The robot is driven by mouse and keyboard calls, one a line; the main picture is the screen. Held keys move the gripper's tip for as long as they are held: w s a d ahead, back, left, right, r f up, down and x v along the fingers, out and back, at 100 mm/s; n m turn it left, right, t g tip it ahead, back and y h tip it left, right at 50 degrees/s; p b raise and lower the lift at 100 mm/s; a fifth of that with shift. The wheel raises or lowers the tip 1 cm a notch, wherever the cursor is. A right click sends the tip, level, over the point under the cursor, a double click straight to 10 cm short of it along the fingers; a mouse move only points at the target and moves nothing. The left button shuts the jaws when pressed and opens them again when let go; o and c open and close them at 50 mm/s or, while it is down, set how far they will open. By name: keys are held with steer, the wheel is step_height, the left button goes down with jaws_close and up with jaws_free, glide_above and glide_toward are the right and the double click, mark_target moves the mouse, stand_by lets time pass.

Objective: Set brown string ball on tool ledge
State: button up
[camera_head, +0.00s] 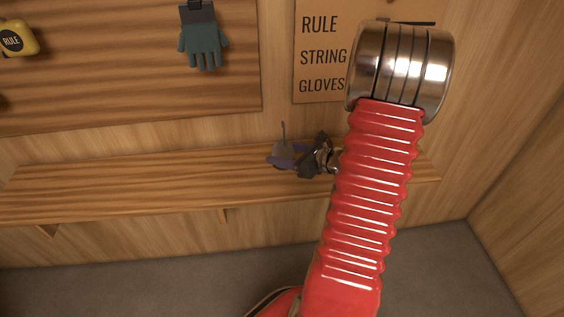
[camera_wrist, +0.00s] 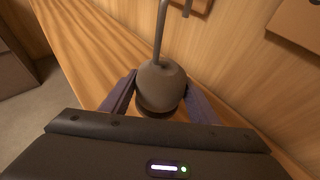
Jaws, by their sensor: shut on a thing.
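The string ball (camera_wrist: 161,84) is a rounded grey-brown lump with a thin strand or stem rising from its top. It sits between the two purple fingers of my gripper (camera_wrist: 160,95), which is shut on it. In the head view my gripper (camera_head: 284,158) and the ball (camera_head: 284,148) appear small, in front of the wooden tool ledge (camera_head: 120,188). The ledge also shows in the wrist view (camera_wrist: 88,50), beneath and behind the ball. I cannot tell whether the ball touches the ledge. The ball's lower part is partly hidden.
Above the ledge, a wooden board holds a teal glove (camera_head: 203,50) and a yellow rule (camera_head: 16,38). A sign (camera_head: 320,55) reads RULE, STRING, GLOVES. The ledge's left stretch is clear. My red arm hides part of its right end. A side wall (camera_head: 525,180) stands at right.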

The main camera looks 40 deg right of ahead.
steer(key=shift+f, duration=0.25)
steer(key=shift+f, duration=1.95)
steer(key=shift+f, duration=0.2)
steer(key=o, duration=1.1)
steer(key=shift+r, duration=0.1)
steer(key=shift+r, duration=0.15)
steer(key=v, duration=1.2)
